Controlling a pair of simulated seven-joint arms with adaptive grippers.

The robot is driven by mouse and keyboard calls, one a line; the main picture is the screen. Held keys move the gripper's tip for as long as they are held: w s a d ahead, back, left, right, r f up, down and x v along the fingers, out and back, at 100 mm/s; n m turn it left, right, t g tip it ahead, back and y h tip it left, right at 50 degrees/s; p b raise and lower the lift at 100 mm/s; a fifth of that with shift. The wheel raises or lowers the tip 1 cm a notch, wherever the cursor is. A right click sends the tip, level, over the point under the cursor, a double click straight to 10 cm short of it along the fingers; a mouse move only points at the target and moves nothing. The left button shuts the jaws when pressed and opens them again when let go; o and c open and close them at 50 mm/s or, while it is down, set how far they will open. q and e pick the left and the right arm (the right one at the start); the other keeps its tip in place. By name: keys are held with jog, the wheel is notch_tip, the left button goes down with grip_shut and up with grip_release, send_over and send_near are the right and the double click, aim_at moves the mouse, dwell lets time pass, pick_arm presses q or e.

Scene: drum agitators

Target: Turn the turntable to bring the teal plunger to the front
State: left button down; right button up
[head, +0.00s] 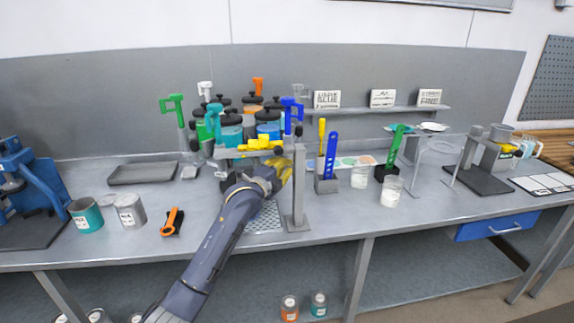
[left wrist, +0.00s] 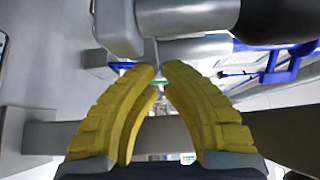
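A turntable carries several canisters (head: 231,133) with black lids and upright coloured plungers. A green plunger (head: 173,105) stands at its left, and a greener-teal plunger (head: 213,120) stands left of the front. A blue plunger (head: 291,112) is at the right and an orange plunger (head: 258,86) at the back. Yellow parts (head: 258,144) show at the front. My left gripper (head: 284,168) is low at the turntable's front, beside a grey post. In the left wrist view its yellow fingers (left wrist: 160,72) nearly meet, with nothing visible between them. Whether it touches the turntable is unclear.
The grey post (head: 299,190) stands just right of my left gripper. An orange-handled tool (head: 172,220), tins (head: 130,210) and a tray (head: 143,174) lie to the left. A holder (head: 327,183) with yellow and blue tools and jars (head: 391,190) stand to the right.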

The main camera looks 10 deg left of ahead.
pick_arm(q)
jog(key=shift+w+d, duration=0.25)
jog(key=shift+w, duration=0.45)
jog(key=shift+w, duration=0.1)
jog(key=shift+w+d, duration=0.75)
jog(key=shift+w, duration=0.3)
